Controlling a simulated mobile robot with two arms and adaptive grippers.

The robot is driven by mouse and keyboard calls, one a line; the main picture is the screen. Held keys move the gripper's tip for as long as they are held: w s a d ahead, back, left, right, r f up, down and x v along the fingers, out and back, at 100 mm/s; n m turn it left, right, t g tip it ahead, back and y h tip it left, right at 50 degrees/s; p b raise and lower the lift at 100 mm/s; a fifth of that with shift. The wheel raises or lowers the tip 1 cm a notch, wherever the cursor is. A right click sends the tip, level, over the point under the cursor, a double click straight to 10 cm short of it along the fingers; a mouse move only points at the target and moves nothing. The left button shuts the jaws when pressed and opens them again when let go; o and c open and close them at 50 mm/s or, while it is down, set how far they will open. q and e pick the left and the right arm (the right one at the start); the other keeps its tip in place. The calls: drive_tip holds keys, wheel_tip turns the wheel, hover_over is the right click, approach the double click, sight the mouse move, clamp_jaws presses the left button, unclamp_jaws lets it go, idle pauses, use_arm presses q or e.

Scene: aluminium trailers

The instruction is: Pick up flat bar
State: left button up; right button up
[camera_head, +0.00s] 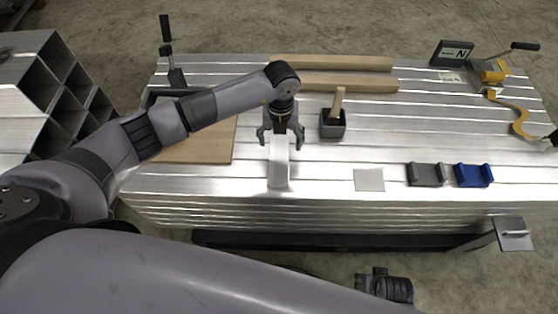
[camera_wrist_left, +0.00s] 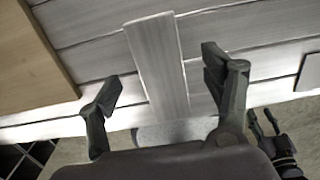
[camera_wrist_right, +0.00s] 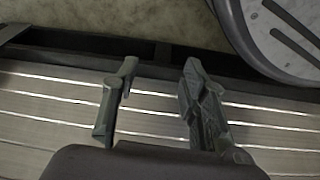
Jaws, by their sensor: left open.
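The flat bar is a light metal strip (camera_head: 279,170) lying on the slatted aluminium bed, its near end close to the front edge. It also shows in the left wrist view (camera_wrist_left: 158,55), running between the fingers. My left gripper (camera_head: 281,138) is open above the bar, one finger on each side. I cannot tell whether the fingers touch it. My right gripper (camera_head: 384,274) is low in front of the bed, away from the bar. In the right wrist view its fingers (camera_wrist_right: 160,68) are apart with nothing between them.
A wooden board (camera_head: 205,146) lies left of the bar. A thin square plate (camera_head: 369,180), a grey bracket (camera_head: 426,174) and a blue bracket (camera_head: 473,175) lie further right. Wooden planks (camera_head: 345,82) lie behind.

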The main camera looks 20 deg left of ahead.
sight(279, 152)
use_arm(q)
drive_tip(key=f, duration=0.2)
drive_tip(key=s+f, duration=0.1)
drive_tip(key=f, duration=0.1)
drive_tip(key=shift+w+f, duration=0.1)
drive_tip(key=shift+f, duration=0.15)
use_arm(e)
drive_tip(key=shift+w+r, duration=0.25)
drive_tip(key=shift+r, duration=0.3)
drive_tip(key=shift+w+r, duration=0.2)
drive_tip(key=shift+r, duration=0.35)
use_arm(q)
drive_tip(key=shift+c, duration=0.2)
drive_tip(key=shift+r, duration=0.1)
drive_tip(key=c, duration=1.7)
